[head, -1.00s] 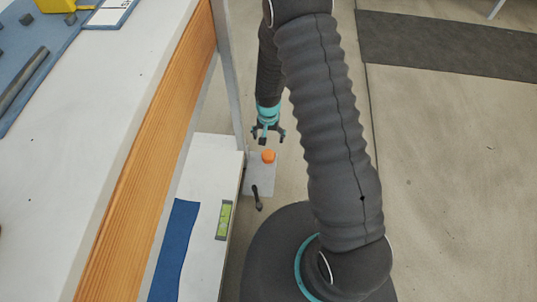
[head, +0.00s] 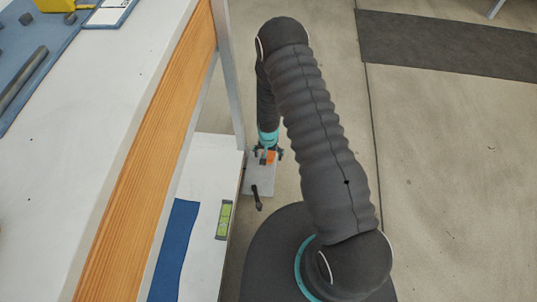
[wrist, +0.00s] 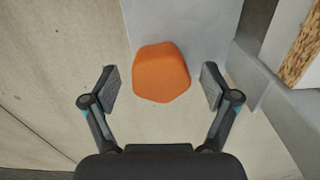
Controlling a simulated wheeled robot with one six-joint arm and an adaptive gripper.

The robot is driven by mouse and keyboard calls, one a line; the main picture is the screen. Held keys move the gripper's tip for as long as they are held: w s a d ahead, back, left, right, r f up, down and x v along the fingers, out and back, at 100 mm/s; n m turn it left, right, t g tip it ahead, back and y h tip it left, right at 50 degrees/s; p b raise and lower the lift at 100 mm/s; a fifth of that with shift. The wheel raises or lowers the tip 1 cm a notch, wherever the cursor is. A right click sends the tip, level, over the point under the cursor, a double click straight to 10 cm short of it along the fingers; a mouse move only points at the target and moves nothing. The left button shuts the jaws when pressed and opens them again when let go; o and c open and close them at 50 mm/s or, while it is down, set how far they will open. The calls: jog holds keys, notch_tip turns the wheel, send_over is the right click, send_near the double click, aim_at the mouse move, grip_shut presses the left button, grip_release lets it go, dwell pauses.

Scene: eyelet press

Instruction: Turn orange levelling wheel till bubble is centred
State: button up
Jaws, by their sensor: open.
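The orange levelling wheel (wrist: 161,73) is faceted and sits on a grey plate (wrist: 190,25). In the head view the wheel (head: 270,156) is partly hidden by my gripper (head: 267,156). In the wrist view my gripper (wrist: 160,88) is open, with one finger on each side of the wheel and gaps between the pads and it. A green bubble level (head: 224,220) lies on the white lower surface, left of the plate. It is too small for me to tell where its bubble stands.
A dark-handled lever (head: 257,197) is on the grey plate (head: 262,179) just in front of the wheel. A blue strip (head: 175,250) lies on the white lower surface. The wood-edged table (head: 150,150) stands to the left. Open floor lies right of my arm.

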jog(key=shift+f, duration=0.1)
jog(key=c, duration=1.2)
jog(key=shift+o, duration=0.2)
